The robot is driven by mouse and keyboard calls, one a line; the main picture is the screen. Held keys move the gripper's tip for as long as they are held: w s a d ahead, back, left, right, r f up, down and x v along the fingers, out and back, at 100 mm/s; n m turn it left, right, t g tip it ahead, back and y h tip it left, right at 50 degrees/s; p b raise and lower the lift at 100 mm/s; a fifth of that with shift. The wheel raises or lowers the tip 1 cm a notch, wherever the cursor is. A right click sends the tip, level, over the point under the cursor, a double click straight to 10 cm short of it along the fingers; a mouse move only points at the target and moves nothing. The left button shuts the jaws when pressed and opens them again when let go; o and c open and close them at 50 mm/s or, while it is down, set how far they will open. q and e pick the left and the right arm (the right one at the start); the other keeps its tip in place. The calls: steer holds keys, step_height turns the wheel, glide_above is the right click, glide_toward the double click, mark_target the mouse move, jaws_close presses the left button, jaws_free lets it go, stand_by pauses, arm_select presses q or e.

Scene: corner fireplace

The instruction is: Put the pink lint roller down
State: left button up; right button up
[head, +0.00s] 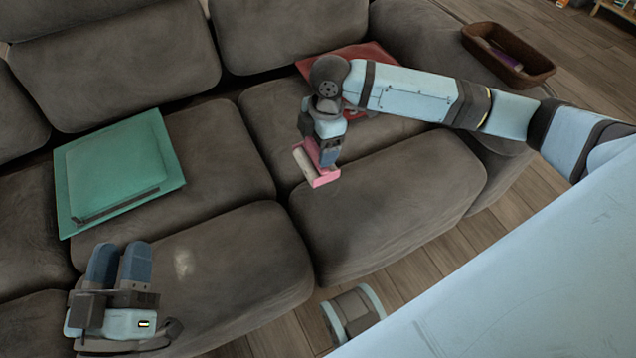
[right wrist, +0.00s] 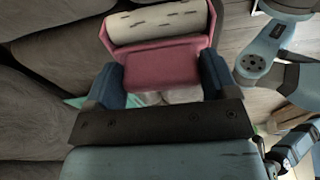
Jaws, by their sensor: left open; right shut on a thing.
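The pink lint roller (head: 317,168) has a pale roll and a pink body. My right gripper (head: 328,154) is shut on it, over the seat cushions in the middle of the head view. In the right wrist view the lint roller (right wrist: 160,62) sits between the two blue fingers of the right gripper (right wrist: 162,82). I cannot tell whether it touches the sofa. My left gripper (head: 120,262) is open and empty at the lower left, over the front of the sofa.
The dark grey sofa (head: 225,250) fills most of the view. A teal cushion (head: 118,165) with a dark bar lies at left. A red item (head: 350,55) lies behind my right arm. A brown basket (head: 535,65) is at upper right. The front seat cushions are largely clear.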

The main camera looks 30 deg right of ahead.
step_height(320, 180, down, 8)
steer(key=shift+r+b, duration=0.1)
steer(key=shift+b, duration=1.15)
step_height(320, 180, down, 5)
steer(key=shift+r+b, duration=0.1)
steer(key=shift+b, duration=0.9)
arm_select(q)
step_height(320, 180, down, 8)
steer(key=g, duration=0.3)
steer(key=shift+d+m, duration=0.3)
steer(key=shift+m, duration=0.1)
steer(key=shift+w+r, duration=0.1)
arm_select(e)
steer(key=o, duration=0.7)
steer(key=shift+o, duration=0.2)
